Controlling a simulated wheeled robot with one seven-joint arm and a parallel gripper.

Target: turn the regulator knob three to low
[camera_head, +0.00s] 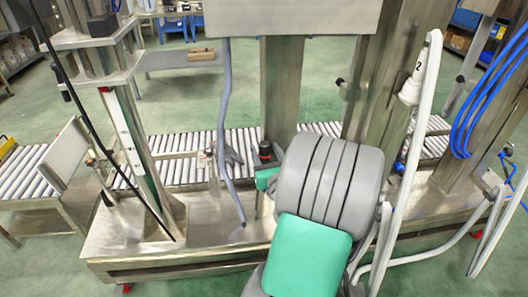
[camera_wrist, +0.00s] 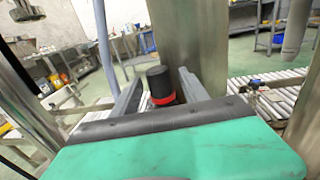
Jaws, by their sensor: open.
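A black knob with a red ring at its base (camera_wrist: 161,84) stands upright in front of the steel column in the wrist view. It also shows in the head view (camera_head: 265,151), just left of my grey wrist. I see no number or low mark on it. My gripper (camera_wrist: 159,77) is open, with one grey finger on each side of the knob. A narrow gap shows on the left; the right finger looks close, and I cannot tell whether it touches. In the head view my arm hides most of the gripper and the knob's lower part.
A steel column (camera_head: 282,90) rises behind the knob. A grey hose (camera_head: 225,110) hangs at its left. A roller conveyor (camera_head: 185,172) runs behind.

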